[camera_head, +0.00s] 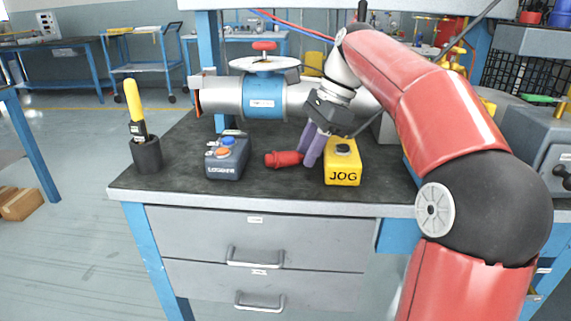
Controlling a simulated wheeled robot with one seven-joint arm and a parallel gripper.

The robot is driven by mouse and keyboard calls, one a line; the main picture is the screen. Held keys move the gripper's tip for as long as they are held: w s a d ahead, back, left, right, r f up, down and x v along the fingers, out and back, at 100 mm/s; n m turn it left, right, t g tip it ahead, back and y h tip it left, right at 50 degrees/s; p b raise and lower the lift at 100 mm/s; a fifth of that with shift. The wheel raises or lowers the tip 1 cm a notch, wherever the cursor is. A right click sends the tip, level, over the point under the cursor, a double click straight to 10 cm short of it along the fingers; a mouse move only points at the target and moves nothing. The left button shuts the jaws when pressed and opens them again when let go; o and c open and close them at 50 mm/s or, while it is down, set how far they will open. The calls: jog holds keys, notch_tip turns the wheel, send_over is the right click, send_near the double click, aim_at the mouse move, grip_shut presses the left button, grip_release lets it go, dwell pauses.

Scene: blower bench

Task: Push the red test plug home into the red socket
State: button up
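A red cylindrical piece (284,159), stepped like a plug, lies on its side on the dark bench top, between the grey and yellow button boxes. My gripper (309,161) points down just right of it, with two purple fingers close together. The fingers' tips are at or very near the piece's right end. I cannot tell whether they touch or grip it. I cannot make out a separate red socket; whether this red piece is the plug or the socket is unclear.
A yellow JOG box (343,170) stands close right of my fingers. A grey box (227,160) with orange and blue buttons stands left. A dark cup (146,154) holds a yellow-handled tool (134,100). A pipe with a blue band (264,103) runs behind. The bench top's front strip is clear.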

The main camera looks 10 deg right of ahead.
grip_shut()
dwell(0.4)
